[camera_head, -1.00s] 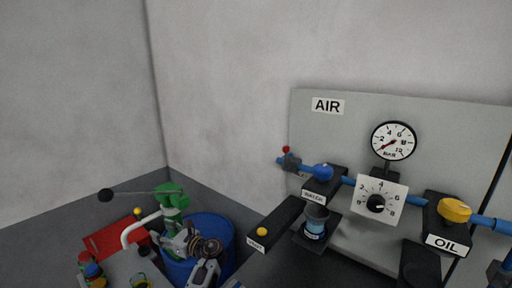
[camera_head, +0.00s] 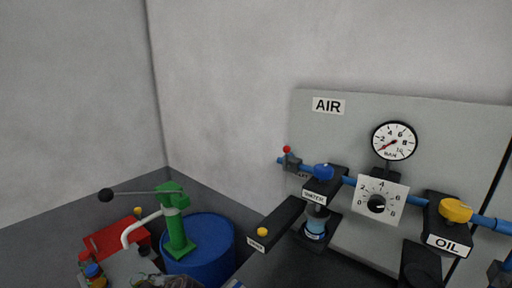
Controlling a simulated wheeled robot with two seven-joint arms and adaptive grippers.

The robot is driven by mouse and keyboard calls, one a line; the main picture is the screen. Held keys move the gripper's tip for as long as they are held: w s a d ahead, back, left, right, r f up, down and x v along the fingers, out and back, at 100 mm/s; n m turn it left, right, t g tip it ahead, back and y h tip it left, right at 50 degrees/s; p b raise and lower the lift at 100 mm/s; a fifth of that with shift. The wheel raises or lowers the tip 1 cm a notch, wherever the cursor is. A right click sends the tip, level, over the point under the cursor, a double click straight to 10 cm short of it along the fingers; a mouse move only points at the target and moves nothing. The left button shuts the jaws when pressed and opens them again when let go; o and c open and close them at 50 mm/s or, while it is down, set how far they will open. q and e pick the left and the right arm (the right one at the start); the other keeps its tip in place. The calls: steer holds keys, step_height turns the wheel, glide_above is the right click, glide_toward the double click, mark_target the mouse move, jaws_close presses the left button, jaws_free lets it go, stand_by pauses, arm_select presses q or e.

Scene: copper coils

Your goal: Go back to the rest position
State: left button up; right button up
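A small part of a grey-brown gripper, seemingly my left gripper (camera_head: 155,282), shows at the bottom edge, below the green hand pump. Its fingers are cut off or too small to read, so I cannot tell whether it is open or shut. My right gripper is not in view. The green hand pump (camera_head: 175,225) stands upright by the blue drum (camera_head: 208,252), with a white spout and a long lever ending in a black ball. No gripper touches the pump in view.
A red box (camera_head: 105,238) and small bottles (camera_head: 93,272) stand at the lower left. A grey AIR panel (camera_head: 335,150) with a gauge (camera_head: 393,141), a dial (camera_head: 377,203), a yellow OIL knob (camera_head: 455,210) and blue pipes fills the right. A black block with a yellow button (camera_head: 262,232) juts out at centre.

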arm_select(q)
steer(key=s+d+f+n+g+h, duration=0.1)
steer(key=s+d+n+h, duration=0.45)
steer(key=s, duration=0.55)
steer(key=s+d+n+g+h, duration=0.1)
steer(key=s+d+n+h, duration=0.5)
steer(key=s, duration=0.5)
step_height(320, 180, down, 34)
steer(key=s+r+g+y, duration=0.1)
steer(key=s+y, duration=0.1)
steer(key=s+a+f, duration=0.3)
steer(key=s+f, duration=0.7)
steer(key=s+a+f+g, duration=0.1)
steer(key=s+a+f, duration=0.2)
steer(key=s+f, duration=0.7)
steer(key=shift+s+a+m, duration=0.15)
steer(key=shift+s+m, duration=0.3)
steer(key=shift+s, duration=0.25)
